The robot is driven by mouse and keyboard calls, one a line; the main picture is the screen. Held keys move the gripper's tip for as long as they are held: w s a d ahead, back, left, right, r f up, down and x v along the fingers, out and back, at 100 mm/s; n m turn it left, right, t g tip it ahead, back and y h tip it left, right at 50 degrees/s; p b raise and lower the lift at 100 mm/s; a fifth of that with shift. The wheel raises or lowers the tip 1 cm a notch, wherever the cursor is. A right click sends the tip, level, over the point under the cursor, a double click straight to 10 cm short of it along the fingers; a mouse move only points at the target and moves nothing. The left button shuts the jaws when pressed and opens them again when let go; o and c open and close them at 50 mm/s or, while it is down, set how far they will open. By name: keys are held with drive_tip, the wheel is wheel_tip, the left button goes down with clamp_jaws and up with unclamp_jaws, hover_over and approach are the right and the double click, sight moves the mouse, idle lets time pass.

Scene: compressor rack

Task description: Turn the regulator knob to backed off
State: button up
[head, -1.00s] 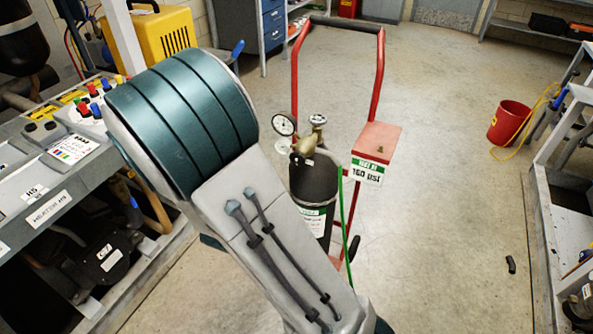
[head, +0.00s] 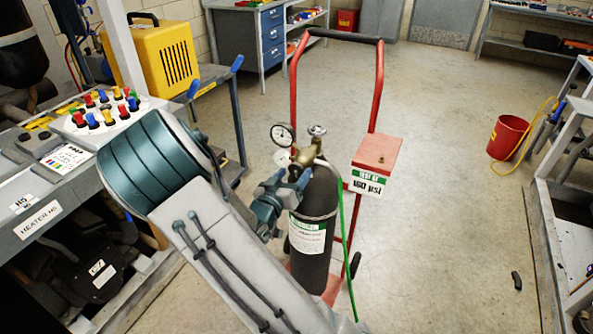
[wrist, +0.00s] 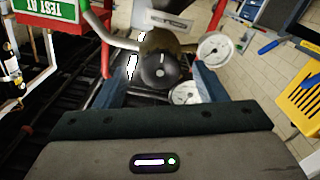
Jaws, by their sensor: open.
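The regulator knob (wrist: 160,70) is black and round, with a pale mark on its face, in the upper middle of the wrist view. It sits on the brass regulator (head: 304,157) atop the dark gas cylinder (head: 322,190) in the head view. My gripper (wrist: 158,78) is open, with one finger on each side of the knob and visible gaps between. In the head view my gripper (head: 287,183) is at the regulator's near left side and hides the knob. Two white-faced gauges, an upper one (head: 282,134) and a lower one (wrist: 185,93), are beside the regulator.
The cylinder stands on a red hand cart (head: 379,85) with a red box and test sign (head: 368,180). A green hose (head: 342,235) hangs along its right side. A panel bench (head: 50,205) is at left; a red bucket (head: 508,137) is at right.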

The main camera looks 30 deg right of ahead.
drive_tip(key=shift+x, duration=1.4)
drive_tip(key=c, duration=1)
